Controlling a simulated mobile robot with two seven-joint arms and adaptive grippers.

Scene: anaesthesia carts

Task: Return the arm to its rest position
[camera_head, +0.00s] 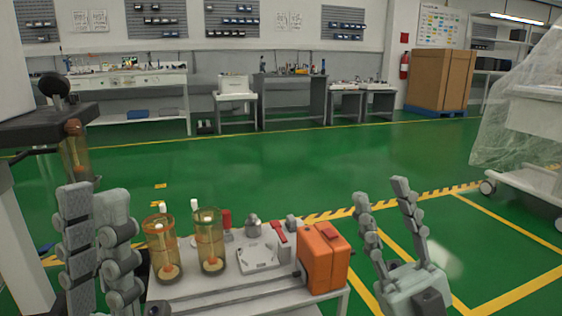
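My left gripper (93,218) is at the lower left, fingers pointing up. Its two fingers stand a little apart with nothing seen between them. My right gripper (381,206) is at the lower right, just right of the small cart's edge. Its fingers are spread and empty, pointing up. Both grippers are clear of the objects on the cart top.
A small cart (245,291) between my grippers carries two amber transparent canisters (161,248) (209,240), an orange box (322,259) and a metal plate with a red-handled part. A dark stand is at left, a plastic-wrapped cart (529,120) at right. Green floor beyond is free.

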